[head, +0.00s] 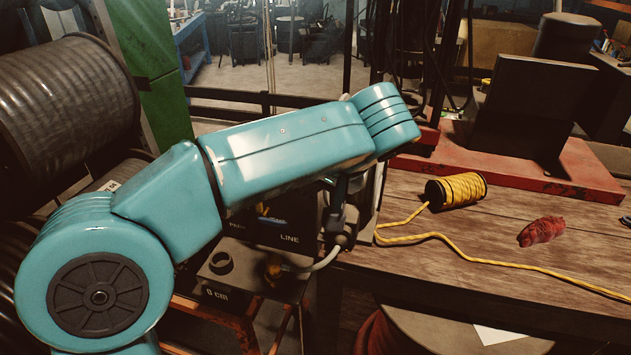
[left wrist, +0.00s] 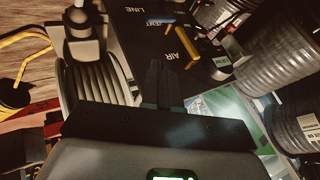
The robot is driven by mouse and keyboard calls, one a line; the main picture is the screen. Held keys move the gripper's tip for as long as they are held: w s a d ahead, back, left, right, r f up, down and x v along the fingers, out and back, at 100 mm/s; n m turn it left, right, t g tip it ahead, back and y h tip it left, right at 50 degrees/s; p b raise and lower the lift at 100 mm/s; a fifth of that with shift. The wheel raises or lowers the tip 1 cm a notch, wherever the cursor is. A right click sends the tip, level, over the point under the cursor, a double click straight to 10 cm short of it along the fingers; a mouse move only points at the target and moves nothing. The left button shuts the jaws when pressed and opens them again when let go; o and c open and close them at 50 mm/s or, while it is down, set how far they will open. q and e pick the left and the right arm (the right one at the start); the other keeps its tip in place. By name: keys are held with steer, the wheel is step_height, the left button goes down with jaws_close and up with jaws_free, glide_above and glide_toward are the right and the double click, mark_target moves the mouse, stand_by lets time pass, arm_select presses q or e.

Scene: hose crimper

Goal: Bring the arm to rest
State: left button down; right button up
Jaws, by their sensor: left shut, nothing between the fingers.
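My left arm (head: 285,150), teal, reaches in from the left across the head view. My left gripper (left wrist: 158,68) shows in the left wrist view with its dark fingers together and nothing between them. It is in front of a black panel (left wrist: 125,30) marked LINE and AIR, with a blue lever (left wrist: 160,21) and a yellow lever (left wrist: 187,41). I cannot tell whether the fingertips touch the panel. In the head view the arm partly hides this panel (head: 290,239). My right gripper is in neither view.
A wooden bench (head: 450,225) at the right holds a yellow rope spool (head: 462,190), a red rag (head: 541,231) and a red base (head: 500,165) with a dark upright plate. Large hose reels (head: 65,100) stand at the left. A grey box (head: 235,270) sits below the arm.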

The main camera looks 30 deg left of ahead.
arm_select(q)
steer(key=shift+a, duration=0.1)
steer(key=w+d+f+m+h, duration=0.1)
steer(key=d+f+m+h, duration=0.15)
steer(key=f, duration=0.55)
steer(key=w+d+f+m+h, duration=0.1)
steer(key=d+f, duration=0.2)
steer(key=f, duration=0.5)
steer(key=s+d+f+m+g+h, duration=0.1)
steer(key=s+d+f+g+h, duration=0.15)
steer(key=f, duration=0.75)
steer(key=s+d+f+m+g+h, duration=0.1)
steer(key=s+d+f+h, duration=0.2)
steer(key=f, duration=0.6)
steer(key=s+d+f+n+t+h, duration=0.1)
steer(key=s+f+n, duration=0.3)
steer(key=s+f, duration=0.9)
steer(key=shift+s+d+f+h, duration=0.4)
steer(key=shift+s+d+h, duration=0.35)
steer(key=shift+s, duration=0.5)
